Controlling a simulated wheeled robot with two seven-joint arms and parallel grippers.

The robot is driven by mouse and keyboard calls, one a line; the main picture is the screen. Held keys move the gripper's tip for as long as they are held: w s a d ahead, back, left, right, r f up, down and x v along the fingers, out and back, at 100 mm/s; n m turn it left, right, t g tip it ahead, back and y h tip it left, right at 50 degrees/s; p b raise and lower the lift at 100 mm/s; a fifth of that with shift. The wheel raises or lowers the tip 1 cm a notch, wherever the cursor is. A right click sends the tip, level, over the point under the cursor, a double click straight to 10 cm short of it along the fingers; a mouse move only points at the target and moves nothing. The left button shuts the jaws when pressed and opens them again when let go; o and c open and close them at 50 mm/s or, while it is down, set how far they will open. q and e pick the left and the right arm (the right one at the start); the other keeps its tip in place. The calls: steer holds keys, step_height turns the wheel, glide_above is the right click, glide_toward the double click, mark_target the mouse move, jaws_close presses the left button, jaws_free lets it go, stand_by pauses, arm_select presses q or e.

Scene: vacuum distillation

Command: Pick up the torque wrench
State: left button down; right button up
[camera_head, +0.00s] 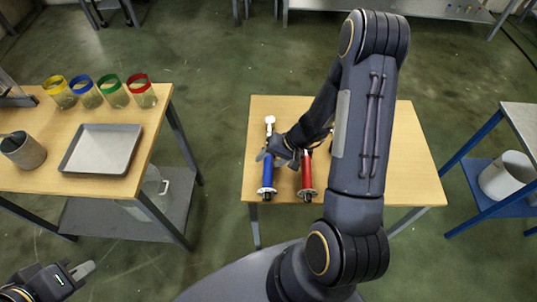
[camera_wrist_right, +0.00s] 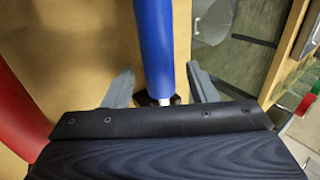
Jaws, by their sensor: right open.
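Two tools lie side by side on the small wooden table (camera_head: 405,150). One has a blue handle (camera_head: 268,176) with a pale round head at its far end; the other has a red handle (camera_head: 307,172), its far part hidden behind my arm. I cannot tell by label which is the torque wrench. My right gripper (camera_head: 276,153) is open over the blue tool. In the right wrist view, the blue handle (camera_wrist_right: 156,42) runs between the two spread fingers, with the red handle (camera_wrist_right: 18,112) outside them. My left gripper (camera_head: 76,275) is low at the left, away from the tools.
A left table carries a grey tray (camera_head: 101,149), a metal cup (camera_head: 22,150) and several colour-rimmed glass beakers (camera_head: 113,91). A blue-framed stand with a white bucket (camera_head: 507,175) is at the right. The right part of the middle table is clear.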

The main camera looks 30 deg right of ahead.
jaws_close()
steer(key=shift+r, duration=0.1)
stand_by(0.4)
steer(key=shift+r, duration=0.55)
step_height(320, 180, up, 2)
steer(key=shift+r, duration=0.1)
steer(key=s+a+r, duration=0.1)
steer(key=r, duration=0.1)
steer(key=s+r, duration=0.2)
steer(key=s+a+r, duration=0.1)
steer(key=r, duration=0.1)
steer(key=shift+s+a+r, duration=0.2)
steer(key=shift+s+a, duration=0.1)
steer(key=shift+a, duration=0.05)
steer(key=s+a+r, duration=0.3)
steer(key=s+a, duration=0.1)
steer(key=s, duration=0.3)
steer(key=shift+s+a+r, duration=0.15)
steer(key=shift+s, duration=0.1)
